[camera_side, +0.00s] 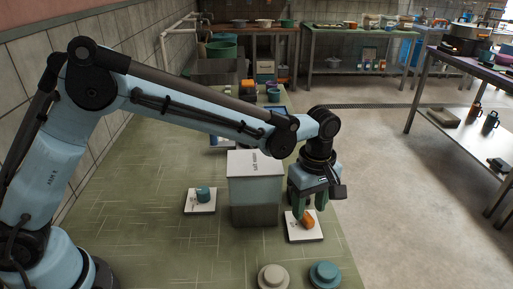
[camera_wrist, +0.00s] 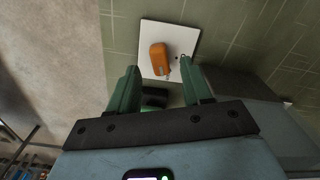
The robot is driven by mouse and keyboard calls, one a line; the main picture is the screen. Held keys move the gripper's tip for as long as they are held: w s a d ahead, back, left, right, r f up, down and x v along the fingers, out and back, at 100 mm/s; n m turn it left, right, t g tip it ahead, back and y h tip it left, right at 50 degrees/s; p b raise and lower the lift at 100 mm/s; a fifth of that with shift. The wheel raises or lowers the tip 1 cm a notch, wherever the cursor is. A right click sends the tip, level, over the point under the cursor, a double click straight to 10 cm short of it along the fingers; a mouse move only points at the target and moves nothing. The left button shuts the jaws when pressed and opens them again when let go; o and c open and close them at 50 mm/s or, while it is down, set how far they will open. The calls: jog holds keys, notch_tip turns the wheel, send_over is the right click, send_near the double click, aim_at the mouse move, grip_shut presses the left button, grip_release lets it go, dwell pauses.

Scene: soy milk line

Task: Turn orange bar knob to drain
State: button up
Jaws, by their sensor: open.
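The orange bar knob (camera_side: 308,221) sits on a white square plate (camera_side: 294,234) on the green tiled counter, right of a pale box. In the wrist view the orange knob (camera_wrist: 159,58) stands on its white plate (camera_wrist: 182,38), ahead of my fingertips, its long side running nearly up the picture. My gripper (camera_side: 309,204) points down just above the knob in the side view. In the wrist view my gripper's green fingers (camera_wrist: 165,78) are spread apart with nothing held. I cannot tell from the side view how much height separates fingers and knob.
The pale box (camera_side: 255,178) stands close left of my gripper. A teal knob (camera_side: 203,194) on another white plate lies farther left. A cream round button (camera_side: 273,277) and a teal round button (camera_side: 325,274) sit at the front. The counter's right edge is close to the orange knob.

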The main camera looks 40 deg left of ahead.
aim_at(306, 215)
notch_tip(306, 215, up, 10)
jog(key=shift+f, duration=0.2)
dwell(0.3)
jog(key=a+r+m+t, duration=0.1)
jog(key=a+m, duration=0.1)
jog(key=a, duration=0.1)
jog(key=s+a+r+m+t, duration=0.1)
jog(key=a+r+m, duration=0.1)
jog(key=a, duration=0.1)
jog(key=s+a+r+m+t+h, duration=0.1)
jog(key=a+m+t, duration=0.1)
jog(key=a, duration=0.1)
jog(key=shift+r, duration=0.3)
jog(key=s+a+m, duration=0.1)
jog(key=s+a, duration=0.1)
jog(key=s+a+m+t, duration=0.1)
jog(key=s+a, duration=0.1)
jog(key=s+a+m, duration=0.1)
jog(key=s+a, duration=0.1)
jog(key=a, duration=0.1)
jog(key=shift+s+f+m+t, duration=0.3)
jog(key=shift+s+f, duration=0.05)
jog(key=shift+f, duration=0.05)
jog(key=s+a+f+m+t+y, duration=0.1)
jog(key=s+a+f+m, duration=0.2)
jog(key=s, duration=0.3)
jog(key=shift+a+f+t, duration=0.3)
jog(key=shift+a+f, duration=0.3)
jog(key=shift+a, duration=0.15)
